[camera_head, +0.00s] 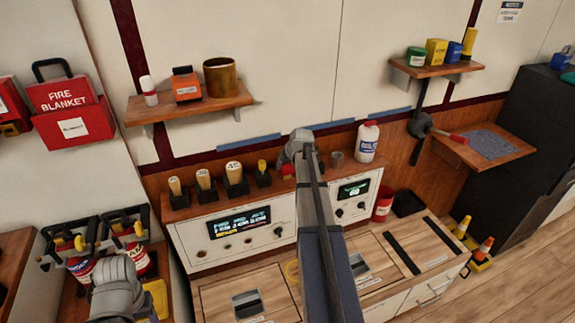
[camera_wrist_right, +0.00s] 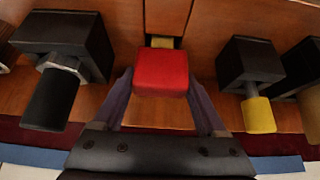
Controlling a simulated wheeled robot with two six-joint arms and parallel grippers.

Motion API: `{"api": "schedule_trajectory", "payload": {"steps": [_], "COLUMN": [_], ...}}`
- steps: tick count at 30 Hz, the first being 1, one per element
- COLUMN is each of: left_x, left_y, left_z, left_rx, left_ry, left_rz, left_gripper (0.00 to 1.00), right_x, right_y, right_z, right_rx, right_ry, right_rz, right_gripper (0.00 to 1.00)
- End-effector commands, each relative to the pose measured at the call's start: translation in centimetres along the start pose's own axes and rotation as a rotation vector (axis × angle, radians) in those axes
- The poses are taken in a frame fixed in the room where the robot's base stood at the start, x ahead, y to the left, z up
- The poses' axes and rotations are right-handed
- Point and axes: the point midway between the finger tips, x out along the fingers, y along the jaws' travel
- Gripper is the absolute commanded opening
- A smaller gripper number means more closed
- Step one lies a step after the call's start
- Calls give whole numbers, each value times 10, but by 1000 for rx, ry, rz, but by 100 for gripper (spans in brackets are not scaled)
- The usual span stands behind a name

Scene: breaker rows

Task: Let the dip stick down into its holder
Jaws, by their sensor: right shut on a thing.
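The dip stick's red handle (camera_wrist_right: 162,72) sits between the two fingers of my right gripper (camera_wrist_right: 161,84), which is shut on it. A small piece of red also shows in the head view (camera_head: 288,171), under the grey end of my right arm.
A black block with a black handle (camera_wrist_right: 60,85) and one with a yellow handle (camera_wrist_right: 258,113) flank the dip stick in the wrist view. Several pale-topped handles (camera_head: 205,180) stand left along the ledge. A white bottle (camera_head: 367,142) and grey cylinder (camera_head: 337,158) stand right.

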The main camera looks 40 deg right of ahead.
Motion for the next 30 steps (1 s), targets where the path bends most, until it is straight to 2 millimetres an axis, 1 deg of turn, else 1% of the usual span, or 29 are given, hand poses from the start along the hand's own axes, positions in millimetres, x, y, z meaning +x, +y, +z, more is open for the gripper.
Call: {"api": "schedule_trajectory", "payload": {"steps": [1,8,9,14,15,23,26,30], "left_x": [4,11,9,8,8,8,4,-7], "left_y": [0,1,1,1,1,1,0,-1], "left_z": [0,-1,0,0,0,0,0,0], "left_rx": [0,0,0,0,0,0,0,0], "left_ry": [0,0,0,0,0,0,0,0], "left_rz": [0,0,0,0,0,0,0,0], "left_gripper": [59,59,59,59,59,59,59,59], "right_x": [3,9,7,7,7,6,2,-10], "right_y": [0,0,0,0,0,0,0,0], "right_z": [2,6,5,4,4,5,4,4], "right_rx": [0,0,0,0,0,0,0,1], "right_ry": [0,0,0,0,0,0,0,0], "right_rz": [0,0,0,0,0,0,0,0], "right_gripper": [0,0,79,97,100,100,100,100]}}
